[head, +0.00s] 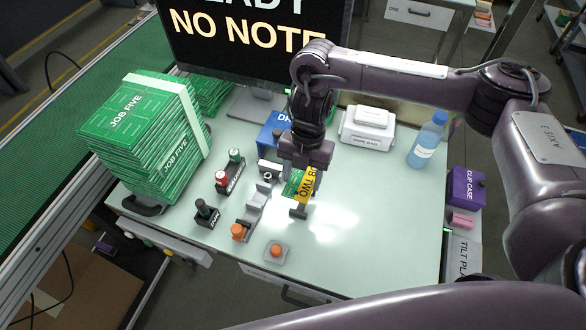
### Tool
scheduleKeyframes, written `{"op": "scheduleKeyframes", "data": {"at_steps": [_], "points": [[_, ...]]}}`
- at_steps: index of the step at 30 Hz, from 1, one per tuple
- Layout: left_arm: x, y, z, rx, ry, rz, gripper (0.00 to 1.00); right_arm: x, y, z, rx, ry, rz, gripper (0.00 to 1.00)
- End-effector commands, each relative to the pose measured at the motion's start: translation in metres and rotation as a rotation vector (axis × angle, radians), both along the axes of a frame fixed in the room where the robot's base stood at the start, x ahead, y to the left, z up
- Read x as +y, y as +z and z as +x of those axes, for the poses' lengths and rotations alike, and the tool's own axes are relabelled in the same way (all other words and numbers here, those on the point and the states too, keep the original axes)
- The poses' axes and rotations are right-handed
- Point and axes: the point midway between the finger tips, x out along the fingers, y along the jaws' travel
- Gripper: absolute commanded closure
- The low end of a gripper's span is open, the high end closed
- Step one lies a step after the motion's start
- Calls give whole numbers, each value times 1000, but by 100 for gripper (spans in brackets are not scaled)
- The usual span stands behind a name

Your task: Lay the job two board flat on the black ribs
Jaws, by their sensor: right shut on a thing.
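The job two board (293,182) is green, with a yellow strip lettered "JOB TWO" along its edge. My right gripper (299,208) points down over the middle of the table, shut on this board. The gripper hides part of the board, and I cannot tell whether the board touches what is below. A grey, stepped holder (254,208) stands just left of the board. I cannot make out the black ribs clearly. My left gripper is not in view.
A banded stack of green job five boards (146,128) stands at the left. A monitor (255,35), white box (367,126) and blue bottle (427,140) line the back. Small bottles and an orange-knobbed piece (277,251) stand nearby.

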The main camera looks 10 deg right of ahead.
Motion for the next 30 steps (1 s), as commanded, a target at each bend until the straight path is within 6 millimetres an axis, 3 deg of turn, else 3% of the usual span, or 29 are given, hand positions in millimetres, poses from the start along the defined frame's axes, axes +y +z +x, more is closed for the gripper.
{"op": "scheduleKeyframes", "data": {"at_steps": [15, 30], "points": [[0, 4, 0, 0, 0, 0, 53, -1, -1, 0, 3, 4, 4, 68], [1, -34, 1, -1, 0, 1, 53, -1, -54, 0, 3, 4, 4, 68]]}}
